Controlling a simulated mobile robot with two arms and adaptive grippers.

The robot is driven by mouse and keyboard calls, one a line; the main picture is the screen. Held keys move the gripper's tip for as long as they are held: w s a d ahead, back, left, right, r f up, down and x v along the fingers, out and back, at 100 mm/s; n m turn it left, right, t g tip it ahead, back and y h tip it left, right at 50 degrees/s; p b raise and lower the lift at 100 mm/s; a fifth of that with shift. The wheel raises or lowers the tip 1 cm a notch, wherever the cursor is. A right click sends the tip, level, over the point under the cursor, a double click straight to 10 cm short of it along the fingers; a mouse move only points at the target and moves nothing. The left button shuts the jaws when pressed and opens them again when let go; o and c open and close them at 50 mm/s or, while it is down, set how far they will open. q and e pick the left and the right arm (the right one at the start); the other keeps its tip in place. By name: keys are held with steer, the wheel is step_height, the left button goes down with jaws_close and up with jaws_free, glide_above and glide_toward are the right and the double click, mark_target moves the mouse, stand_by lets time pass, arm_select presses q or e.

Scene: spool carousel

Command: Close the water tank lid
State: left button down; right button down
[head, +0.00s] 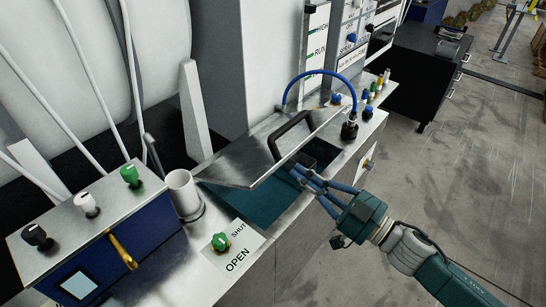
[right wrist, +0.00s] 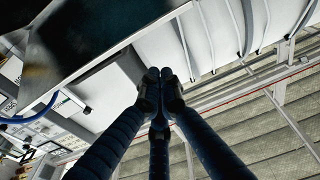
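The water tank lid (head: 237,164) is a grey metal plate with a black handle (head: 290,128). It stands tilted up over the tank opening, partly open. Below it the dark teal inside of the water tank (head: 266,205) shows. My right gripper (head: 299,173) is at the right side of the opening, under the raised lid, with its blue fingers pointing at the gap. In the right wrist view its fingertips (right wrist: 160,76) are together with nothing visible between them, and a metal plate edge passes above. Whether they touch the lid I cannot tell. My left gripper is not in view.
A green knob (head: 221,241) sits on a SHUT/OPEN label in front of the tank. A white cup-like pipe (head: 184,193) stands left of the lid. A blue hose (head: 322,74) arches behind it. A blue box with knobs (head: 90,235) is at the left. The floor at right is clear.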

step_height(320, 180, up, 2)
steer(key=p, duration=0.4)
glide_above(276, 166)
steer(key=a, duration=0.2)
steer(key=shift+s+d+r, duration=0.1)
steer(key=shift+s+r, duration=0.05)
steer(key=shift+s, duration=0.25)
steer(key=f, duration=0.1)
steer(key=d+f, duration=0.1)
steer(key=s+f, duration=0.1)
steer(key=shift+d+f, duration=0.1)
steer(key=shift+d, duration=0.15)
steer(key=shift+s+d+f, duration=0.2)
steer(key=shift+f, duration=0.05)
steer(key=shift+a+f, duration=0.1)
